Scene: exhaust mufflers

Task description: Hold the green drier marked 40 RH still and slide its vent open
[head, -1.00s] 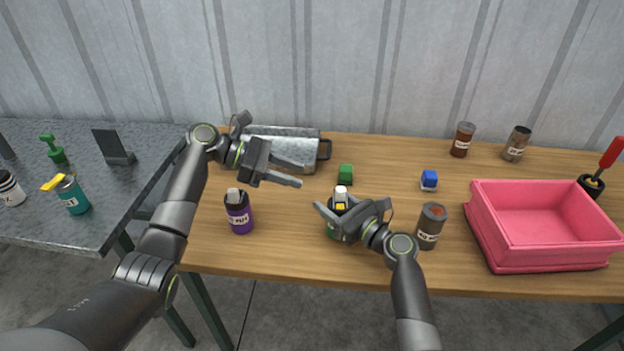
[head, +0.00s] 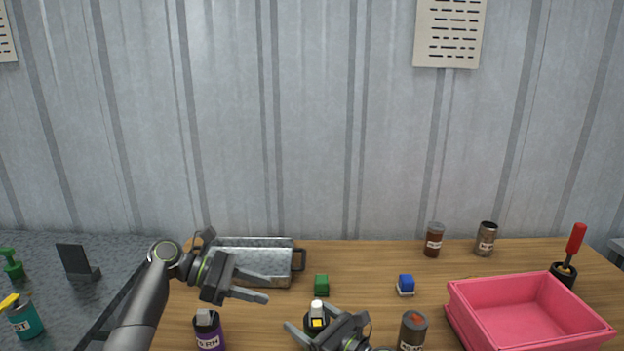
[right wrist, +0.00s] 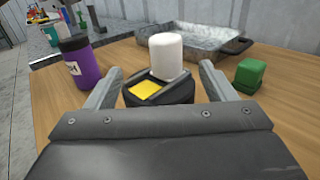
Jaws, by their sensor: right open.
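The drier (head: 316,317) stands on the wooden table at the bottom middle of the head view. It has a black top, a white knob and a yellow patch. In the right wrist view its black top (right wrist: 160,94) and upright white knob (right wrist: 166,56) show close up; its body is hidden below, and no marking can be read. My right gripper (head: 327,322) is open, with its fingers on either side of the drier's top and gaps between. My left gripper (head: 268,290) is open and empty, left of the drier and farther back, above the table.
A purple bottle (head: 208,331) stands left of the drier, a dark grey canister (head: 412,331) right. Behind are a metal tray (head: 250,246), a green block (head: 321,285) and a blue block (head: 405,284). A pink bin (head: 525,314) stands at right.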

